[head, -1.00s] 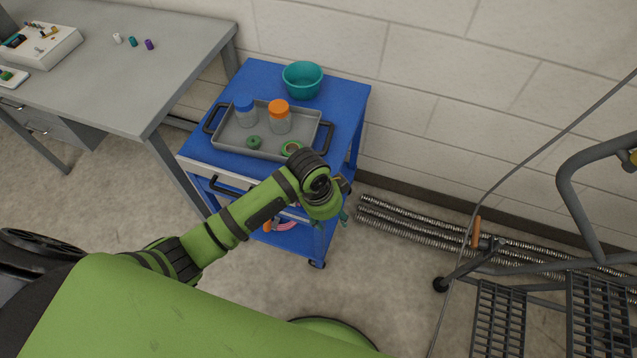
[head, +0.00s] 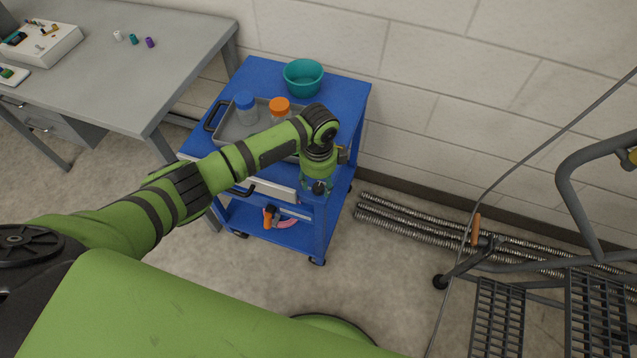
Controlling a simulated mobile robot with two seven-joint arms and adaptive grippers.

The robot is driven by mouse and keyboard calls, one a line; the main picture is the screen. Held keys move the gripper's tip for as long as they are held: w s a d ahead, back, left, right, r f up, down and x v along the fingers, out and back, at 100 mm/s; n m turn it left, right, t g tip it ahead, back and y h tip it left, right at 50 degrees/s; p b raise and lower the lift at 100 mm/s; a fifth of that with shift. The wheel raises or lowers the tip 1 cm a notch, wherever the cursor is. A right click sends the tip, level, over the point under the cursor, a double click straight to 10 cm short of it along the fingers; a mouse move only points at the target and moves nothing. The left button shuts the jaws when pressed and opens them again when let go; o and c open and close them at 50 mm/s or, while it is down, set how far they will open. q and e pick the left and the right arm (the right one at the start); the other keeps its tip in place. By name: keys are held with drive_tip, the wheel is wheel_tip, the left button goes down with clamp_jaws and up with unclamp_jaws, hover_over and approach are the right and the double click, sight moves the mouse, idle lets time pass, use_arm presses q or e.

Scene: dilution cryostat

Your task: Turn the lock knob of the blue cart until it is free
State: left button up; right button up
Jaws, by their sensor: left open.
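The blue cart (head: 345,105) stands against the wall, with a drawer under its top and a lower shelf. My left arm reaches across its front right corner. My left gripper (head: 317,184) points down at that corner, with its teal fingers open and apart. A small dark round part (head: 319,187) shows between or just in front of the fingers; it looks like the lock knob, but I cannot tell whether the fingers touch it. My wrist hides part of the corner. My right gripper is out of view.
On the cart top are a grey tray (head: 228,132) with blue-lidded and orange-lidded jars, and a teal bowl (head: 303,78). An orange-handled tool (head: 268,217) lies on the lower shelf. A grey desk (head: 190,45) stands left; hoses and metal steps (head: 497,320) are right.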

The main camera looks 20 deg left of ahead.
use_arm(q)
drive_tip(key=shift+f, duration=1)
clamp_jaws()
drive_tip(key=shift+r+n+p, duration=0.1)
drive_tip(key=shift+n+p, duration=0.25)
drive_tip(key=shift+n, duration=0.05)
drive_tip(key=n+p, duration=0.2)
drive_tip(key=shift+d+r+n, duration=0.1)
drive_tip(key=shift+n, duration=0.3)
drive_tip(key=n+p, duration=0.2)
drive_tip(key=n, duration=0.2)
drive_tip(key=shift+n+p, duration=0.3)
drive_tip(key=shift+p, duration=0.05)
drive_tip(key=n+p, duration=0.2)
drive_tip(key=n, duration=0.3)
drive_tip(key=n+p, duration=0.1)
drive_tip(key=n, duration=0.3)
drive_tip(key=shift+f+n, duration=0.2)
drive_tip(key=shift+n, duration=0.3)
